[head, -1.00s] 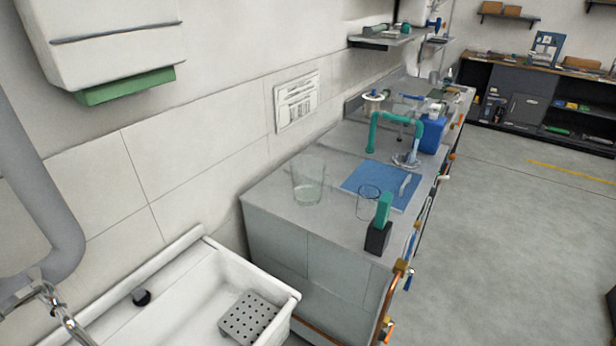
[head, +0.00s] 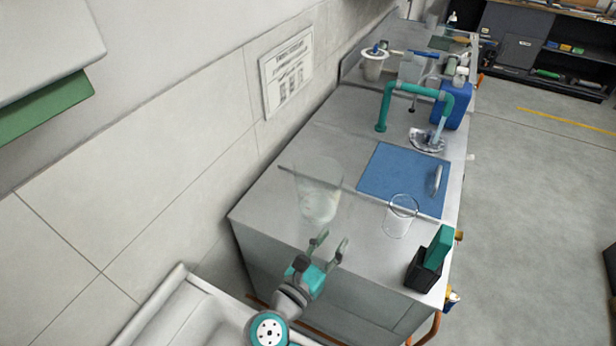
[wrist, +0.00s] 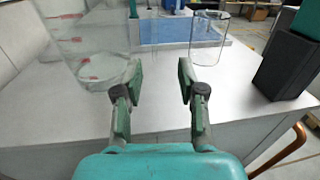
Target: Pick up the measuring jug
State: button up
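The clear measuring jug (head: 319,200) stands upright on the grey worktop, near its front left part. In the wrist view the jug (wrist: 90,50) is at the upper left, with red marks on its wall, left of my left finger. My gripper (head: 331,243) is open and empty, in front of the jug and pointing toward the worktop. The jug's top edge is faint in the head view.
A clear glass vessel (head: 399,218) stands right of the jug, at the near edge of the blue mat (head: 392,172). A black holder with a green block (head: 424,270) sits at the front right corner. A teal pipe (head: 385,105) rises behind. The wall is on the left.

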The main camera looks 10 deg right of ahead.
aim_at(349, 214)
jog(key=shift+w+a, duration=0.3)
jog(key=shift+w, duration=0.15)
jog(key=shift+w+d, duration=0.2)
jog(key=shift+w, duration=0.1)
jog(key=x, duration=0.4)
jog(key=shift+w+d, duration=0.2)
jog(key=shift+d, duration=0.05)
jog(key=shift+f+x, duration=0.15)
jog(key=shift+x, duration=1.15)
jog(key=shift+f+x, duration=0.2)
jog(key=shift+x, duration=1.15)
jog(key=shift+s, duration=0.1)
jog(key=shift+c, duration=0.2)
grip_shut()
